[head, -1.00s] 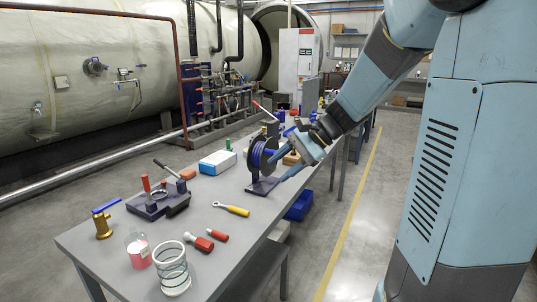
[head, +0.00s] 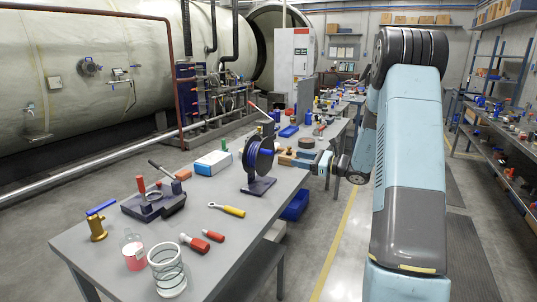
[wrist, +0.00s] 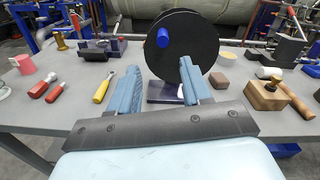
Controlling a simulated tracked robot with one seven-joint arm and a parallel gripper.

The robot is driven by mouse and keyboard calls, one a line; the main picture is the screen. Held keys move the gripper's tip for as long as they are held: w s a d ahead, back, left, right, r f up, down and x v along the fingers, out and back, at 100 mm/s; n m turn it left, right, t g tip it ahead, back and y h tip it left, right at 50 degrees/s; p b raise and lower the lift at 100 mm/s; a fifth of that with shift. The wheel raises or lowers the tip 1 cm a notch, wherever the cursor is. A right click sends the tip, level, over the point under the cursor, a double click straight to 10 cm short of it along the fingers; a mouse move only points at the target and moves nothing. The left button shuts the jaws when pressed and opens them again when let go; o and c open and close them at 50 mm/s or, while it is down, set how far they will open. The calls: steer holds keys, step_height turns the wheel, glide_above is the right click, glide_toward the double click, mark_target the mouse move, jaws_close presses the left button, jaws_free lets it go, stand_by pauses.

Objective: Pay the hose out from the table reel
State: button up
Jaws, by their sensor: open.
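The table reel (head: 260,158) stands upright on a dark base (head: 259,187) near the right edge of the grey table. It has black round side discs and a little blue showing between them. In the wrist view its black disc (wrist: 195,40) faces me, with a blue knob (wrist: 164,37) near its left side. This disc hides the hose in the wrist view, and I cannot make out a free hose end. My gripper (head: 309,160) is beside the reel on its right. In the wrist view my gripper (wrist: 160,80) is open, its two blue-grey fingers apart in front of the disc, with nothing held.
A yellow-handled tool (head: 228,210), red-handled tools (head: 195,243), a clamp-like fixture (head: 152,203) and a glass jar (head: 167,270) lie nearer on the table. A wooden block with a knob (wrist: 265,93) is right of the reel.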

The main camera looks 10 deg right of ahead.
mark_target(268, 153)
steer(key=x, duration=1.3)
steer(key=shift+w, duration=0.45)
jaws_close()
